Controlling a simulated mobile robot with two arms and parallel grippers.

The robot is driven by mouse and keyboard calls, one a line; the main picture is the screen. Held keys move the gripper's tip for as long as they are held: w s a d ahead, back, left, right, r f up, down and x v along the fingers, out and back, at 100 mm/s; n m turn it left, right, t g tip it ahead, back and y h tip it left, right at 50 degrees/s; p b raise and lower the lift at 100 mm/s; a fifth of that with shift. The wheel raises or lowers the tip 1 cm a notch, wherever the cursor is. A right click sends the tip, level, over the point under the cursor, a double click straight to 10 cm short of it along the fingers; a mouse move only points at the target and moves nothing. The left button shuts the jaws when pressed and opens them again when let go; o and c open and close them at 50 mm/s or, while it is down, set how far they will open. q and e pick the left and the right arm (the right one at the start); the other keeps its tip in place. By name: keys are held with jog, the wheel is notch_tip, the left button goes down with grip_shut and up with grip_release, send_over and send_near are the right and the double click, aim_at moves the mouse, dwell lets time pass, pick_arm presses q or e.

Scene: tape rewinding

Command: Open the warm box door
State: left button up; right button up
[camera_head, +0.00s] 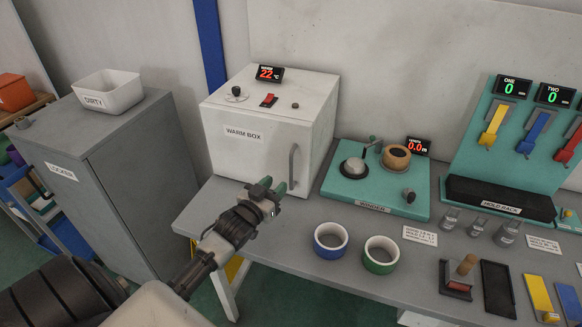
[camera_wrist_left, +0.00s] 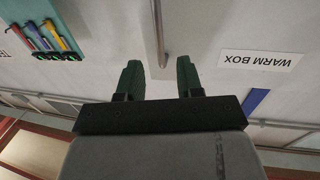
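The warm box (camera_head: 262,130) is a white box on the grey table at the back left, with a "WARM BOX" label on its front. Its door (camera_head: 240,155) looks shut. A vertical grey bar handle (camera_head: 294,168) is on the door's right side. My left gripper (camera_head: 268,187) is in front of the door, left of and near the handle, with green fingertips. In the left wrist view the two fingers (camera_wrist_left: 160,78) are apart with nothing between them, and the handle (camera_wrist_left: 158,30) lies ahead, between their lines. My right gripper is not in view.
A grey locker (camera_head: 110,170) with a white "DIRTY" bin (camera_head: 108,92) stands left of the table. The teal winder (camera_head: 375,180) is right of the box. A teal hold rack (camera_head: 505,190) stands at the right.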

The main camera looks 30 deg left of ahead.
pick_arm(q)
jog(key=p, duration=0.1)
send_over(291, 187)
jog(key=shift+w+a, duration=0.15)
jog(key=shift+w, duration=0.15)
grip_shut()
